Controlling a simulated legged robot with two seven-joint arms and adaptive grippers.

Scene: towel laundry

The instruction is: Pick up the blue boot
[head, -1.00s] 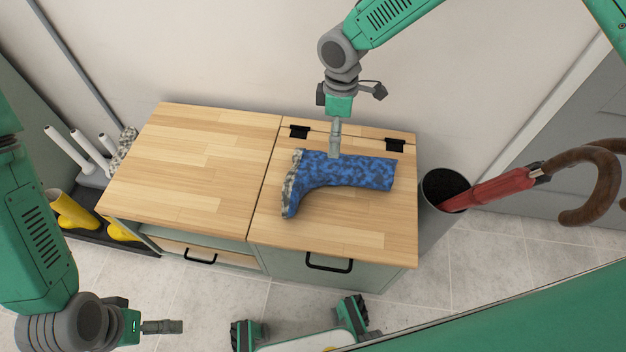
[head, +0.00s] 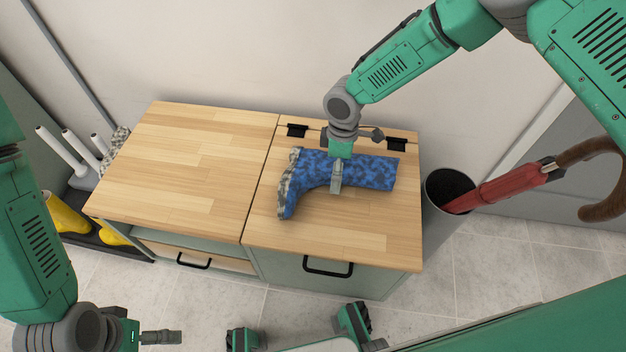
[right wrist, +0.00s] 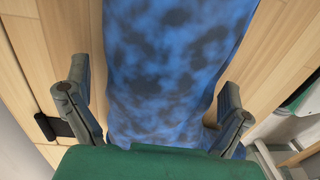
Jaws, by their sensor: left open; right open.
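The blue boot (head: 372,172) is mottled blue with a greyish sole and lies on its side on the right part of the wooden cabinet top. My right gripper (head: 337,188) is over the boot's shaft, pointing down. In the right wrist view the boot (right wrist: 175,70) fills the middle, and the open fingers of my right gripper (right wrist: 160,112) stand on either side of it. Whether they touch it I cannot tell. My left gripper (head: 178,338) is open and empty at the lower left, over the floor, far from the boot.
The left wooden top (head: 185,160) is bare. A grey bin (head: 432,225) with a red umbrella (head: 505,188) stands right of the cabinet. Yellow boots (head: 66,213) are on a dark tray at the left. Black hinges (head: 397,145) sit at the back edge.

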